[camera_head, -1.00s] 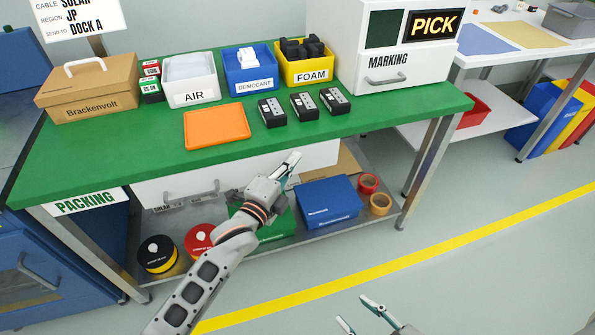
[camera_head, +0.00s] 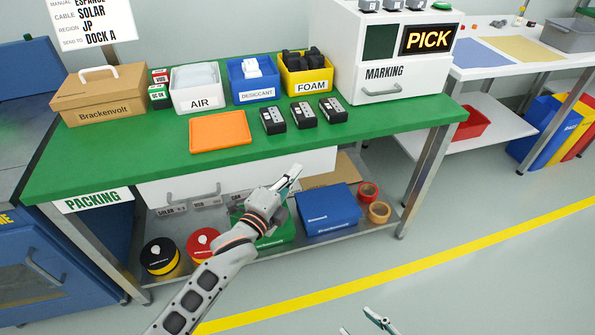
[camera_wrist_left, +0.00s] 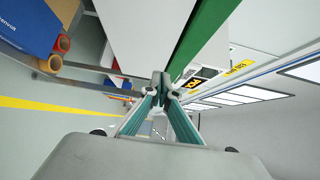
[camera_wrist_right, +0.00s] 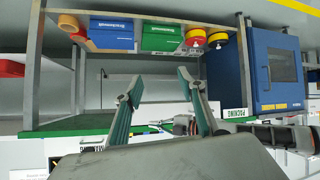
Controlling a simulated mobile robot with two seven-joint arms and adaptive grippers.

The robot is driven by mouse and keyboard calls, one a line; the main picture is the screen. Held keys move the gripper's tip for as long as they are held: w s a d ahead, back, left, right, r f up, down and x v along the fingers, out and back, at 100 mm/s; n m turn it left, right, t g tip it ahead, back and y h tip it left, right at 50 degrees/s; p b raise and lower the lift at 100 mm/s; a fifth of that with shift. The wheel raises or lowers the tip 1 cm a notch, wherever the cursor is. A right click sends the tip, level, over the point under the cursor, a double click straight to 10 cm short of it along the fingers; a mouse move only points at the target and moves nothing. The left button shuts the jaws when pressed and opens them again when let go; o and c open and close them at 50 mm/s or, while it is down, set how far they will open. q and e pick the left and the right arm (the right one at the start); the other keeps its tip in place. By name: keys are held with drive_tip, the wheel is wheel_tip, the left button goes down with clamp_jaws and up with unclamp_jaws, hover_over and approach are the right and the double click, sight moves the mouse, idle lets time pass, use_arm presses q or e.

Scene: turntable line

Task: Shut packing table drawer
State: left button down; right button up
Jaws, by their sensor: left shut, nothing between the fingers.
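The packing table (camera_head: 90,172) has a green top. Below its front edge is the white drawer front (camera_head: 240,174) with a grey bar handle (camera_head: 194,196). How far the drawer stands out is hard to tell. My left gripper (camera_head: 294,171) is shut and empty, in front of the right part of the drawer front. In the left wrist view its tips (camera_wrist_left: 160,82) overlap the lower end of a white panel (camera_wrist_left: 145,35) beside the green edge; contact cannot be told. My right gripper (camera_head: 362,320) is open and low in front of the table; it also shows in the right wrist view (camera_wrist_right: 157,82).
On the table are a cardboard box (camera_head: 105,95), an orange tray (camera_head: 220,132), bins and several black devices. The lower shelf holds a blue box (camera_head: 327,208), tape rolls and spools (camera_head: 160,256). A metal leg (camera_head: 424,180) stands at right. Floor in front is clear.

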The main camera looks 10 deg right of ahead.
use_arm(q)
drive_tip(key=s+a+f+n+g+y+p, duration=0.1)
drive_tip(key=s+a+f+n+y+p, duration=0.1)
drive_tip(key=s+a+n, duration=0.5)
drive_tip(key=s+a+f+n+y+p, duration=0.3)
drive_tip(key=s+a+n+p, duration=0.4)
drive_tip(key=s+a, duration=0.8)
drive_tip(key=s+a+f+n+g+y+p, duration=0.1)
drive_tip(key=s+a+f+n+y+p, duration=0.2)
drive_tip(key=s+a+n, duration=0.5)
drive_tip(key=s+a+y+p, duration=0.1)
drive_tip(key=s+a, duration=0.2)
drive_tip(key=s, duration=0.5)
drive_tip(key=shift+a+f+g+y, duration=0.15)
drive_tip(key=shift+a+g+y, duration=0.15)
use_arm(e)
drive_tip(key=shift+m, duration=0.4)
drive_tip(key=r, duration=0.1)
drive_tip(key=s+r, duration=0.1)
drive_tip(key=r, duration=0.1)
drive_tip(key=s+r, duration=0.1)
drive_tip(key=r, duration=0.1)
drive_tip(key=shift+s+d, duration=0.25)
drive_tip(key=shift+d, duration=0.05)
